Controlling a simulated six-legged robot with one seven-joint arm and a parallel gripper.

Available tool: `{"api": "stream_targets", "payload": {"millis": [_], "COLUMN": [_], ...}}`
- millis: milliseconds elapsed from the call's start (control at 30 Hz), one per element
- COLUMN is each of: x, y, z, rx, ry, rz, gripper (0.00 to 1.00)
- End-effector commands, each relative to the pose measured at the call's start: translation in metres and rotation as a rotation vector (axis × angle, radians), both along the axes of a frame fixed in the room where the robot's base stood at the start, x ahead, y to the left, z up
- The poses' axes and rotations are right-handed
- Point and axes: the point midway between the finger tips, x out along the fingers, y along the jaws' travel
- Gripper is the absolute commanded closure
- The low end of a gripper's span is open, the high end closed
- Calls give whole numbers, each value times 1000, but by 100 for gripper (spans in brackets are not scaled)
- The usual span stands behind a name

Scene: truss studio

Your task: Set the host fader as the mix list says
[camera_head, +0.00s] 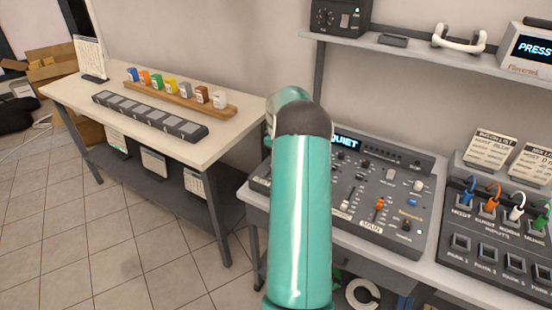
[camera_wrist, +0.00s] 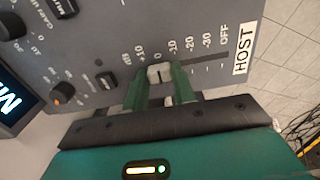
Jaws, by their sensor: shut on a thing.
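In the wrist view, the host fader cap (camera_wrist: 160,72), a small pale block, sits in its slot between the two green fingers of my gripper (camera_wrist: 160,84). The gripper is shut on it. The HOST label (camera_wrist: 243,48) is at the right end of the slot. The scale runs from +10 through 0 to OFF, and the cap is about level with the 0 mark. In the head view, my arm hides the gripper and the host fader on the mixer (camera_head: 400,165). Two list cards (camera_head: 490,150) (camera_head: 533,163) stand at the right; their small text is mostly unreadable.
A patch box (camera_head: 500,235) with coloured plugs stands right of the mixer. Other knobs and a button (camera_wrist: 107,79) lie close to the fader. A shelf (camera_head: 400,45) hangs above; a side table (camera_head: 80,90) is at the left.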

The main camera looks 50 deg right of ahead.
Motion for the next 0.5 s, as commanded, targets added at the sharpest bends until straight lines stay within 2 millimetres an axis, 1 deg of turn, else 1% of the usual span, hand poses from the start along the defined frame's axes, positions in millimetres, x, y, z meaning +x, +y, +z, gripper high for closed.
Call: {"api": "stream_targets", "payload": {"millis": [300,333,433,500], "x": [0,0,0,0], "y": [3,3,4,3], "z": [0,0,0,0], "rx": [0,0,0,0], "ry": [-2,-2,-2,-2], "rz": [1,1,1,1], "gripper": [100,72,52,51]}}
